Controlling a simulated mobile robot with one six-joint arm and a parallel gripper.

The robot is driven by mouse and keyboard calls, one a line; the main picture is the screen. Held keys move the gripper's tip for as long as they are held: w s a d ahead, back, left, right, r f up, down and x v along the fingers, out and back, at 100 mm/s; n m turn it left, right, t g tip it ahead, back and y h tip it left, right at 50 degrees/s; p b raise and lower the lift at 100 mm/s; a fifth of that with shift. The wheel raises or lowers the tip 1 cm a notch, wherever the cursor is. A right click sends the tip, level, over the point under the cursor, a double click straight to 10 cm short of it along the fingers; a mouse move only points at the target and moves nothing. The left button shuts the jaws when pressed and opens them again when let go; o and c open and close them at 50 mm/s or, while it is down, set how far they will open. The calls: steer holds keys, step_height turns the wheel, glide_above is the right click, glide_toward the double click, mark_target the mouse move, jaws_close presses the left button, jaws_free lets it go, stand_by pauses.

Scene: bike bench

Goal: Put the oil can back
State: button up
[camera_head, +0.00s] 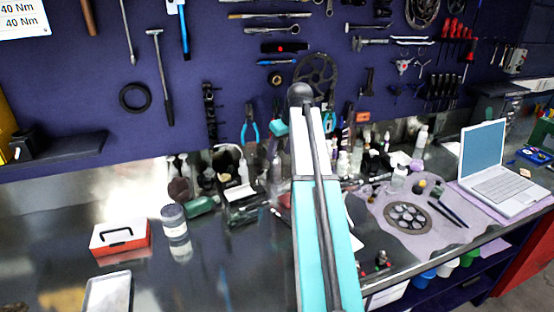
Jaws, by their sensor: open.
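I cannot pick out the oil can for certain. A jar or can with a dark lid and grey-white body (175,222) stands upright on the steel bench, left of my arm. A green bottle (202,205) lies behind it. Several small bottles stand along the back of the bench, including a pale one (422,138) at the right. My teal and white arm rises through the middle of the view and hides part of the bench behind it. My gripper is not visible.
An open laptop (488,165) and a mat with a chainring (408,216) are on the right. Tools hang on the dark wall (210,60). Bare steel shows left of my arm.

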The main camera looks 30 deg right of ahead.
steer(key=shift+b+v, duration=0.3)
steer(key=shift+v, duration=2.45)
